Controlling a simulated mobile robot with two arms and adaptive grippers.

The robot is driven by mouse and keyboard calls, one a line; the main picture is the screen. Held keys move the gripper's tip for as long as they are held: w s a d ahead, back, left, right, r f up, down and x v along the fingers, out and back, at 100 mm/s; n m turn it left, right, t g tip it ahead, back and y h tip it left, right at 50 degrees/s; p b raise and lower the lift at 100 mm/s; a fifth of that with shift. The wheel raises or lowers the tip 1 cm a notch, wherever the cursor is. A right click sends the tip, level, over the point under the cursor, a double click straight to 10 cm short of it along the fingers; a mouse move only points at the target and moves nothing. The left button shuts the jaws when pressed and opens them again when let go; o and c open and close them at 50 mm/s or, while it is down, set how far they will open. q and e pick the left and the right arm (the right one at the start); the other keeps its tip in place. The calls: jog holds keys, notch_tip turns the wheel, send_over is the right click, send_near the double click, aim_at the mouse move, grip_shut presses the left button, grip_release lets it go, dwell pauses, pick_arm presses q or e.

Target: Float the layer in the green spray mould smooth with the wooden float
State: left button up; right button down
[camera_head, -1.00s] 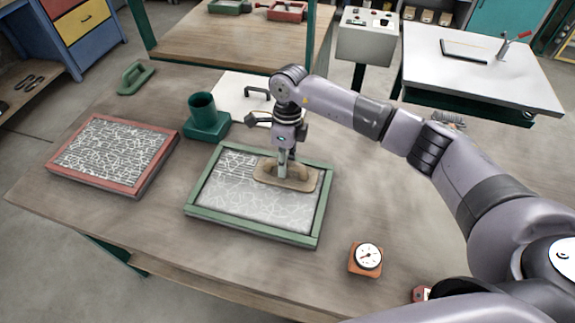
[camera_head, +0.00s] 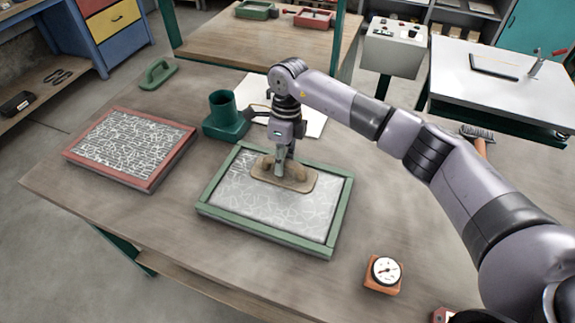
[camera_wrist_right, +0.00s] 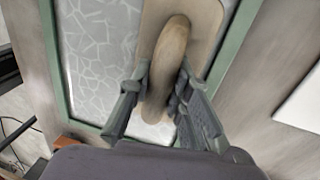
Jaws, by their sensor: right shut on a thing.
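The green spray mould (camera_head: 342,208) lies flat on the table; its layer (camera_head: 265,215) is pale grey with a web of white lines. The wooden float (camera_head: 300,182) rests over the far part of the layer, near the far rim. My right gripper (camera_head: 283,164) is above it, shut on its handle; the right wrist view shows both fingers of the gripper (camera_wrist_right: 165,80) around the rounded wooden handle (camera_wrist_right: 168,55). The float hides the layer beneath it. My left gripper is not in view.
A red-framed mould (camera_head: 95,171) with denser white fibres lies left. A dark green cup on a base (camera_head: 224,118) stands behind the green mould, a green-handled tool (camera_head: 158,73) farther back. An orange dial gauge (camera_head: 383,274) sits front right. Table between the moulds is clear.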

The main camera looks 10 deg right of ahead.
aim_at(266, 156)
jog(key=shift+w+a+f+b, duration=0.1)
jog(key=shift+w+a+b, duration=0.65)
jog(key=shift+a+b, duration=0.35)
jog(key=shift+w+a+f+b, duration=0.1)
jog(key=shift+w+a+b, duration=0.65)
jog(key=shift+a+b, duration=0.3)
jog(key=shift+r, duration=0.15)
jog(key=shift+s+d+r+p, duration=0.1)
jog(key=shift+s+d+p, duration=0.25)
jog(key=shift+p, duration=0.15)
jog(key=shift+s+d+p, duration=0.2)
jog(key=shift+s+d, duration=0.2)
jog(key=shift+d, duration=0.2)
jog(key=shift+s+d+p, duration=0.15)
jog(key=shift+s+d, duration=0.2)
jog(key=shift+d, duration=0.2)
jog(key=shift+s+d, duration=0.35)
jog(key=shift+d, duration=0.3)
jog(key=shift+s+d+p, duration=0.25)
jog(key=shift+s+d, duration=0.35)
jog(key=shift+d, duration=0.25)
jog(key=shift+s+d+p, duration=0.2)
jog(key=shift+s+d, duration=0.4)
jog(key=shift+d, duration=0.3)
jog(key=shift+s+d+p, duration=0.25)
jog(key=shift+s+d, duration=0.35)
jog(key=shift+d, duration=0.25)
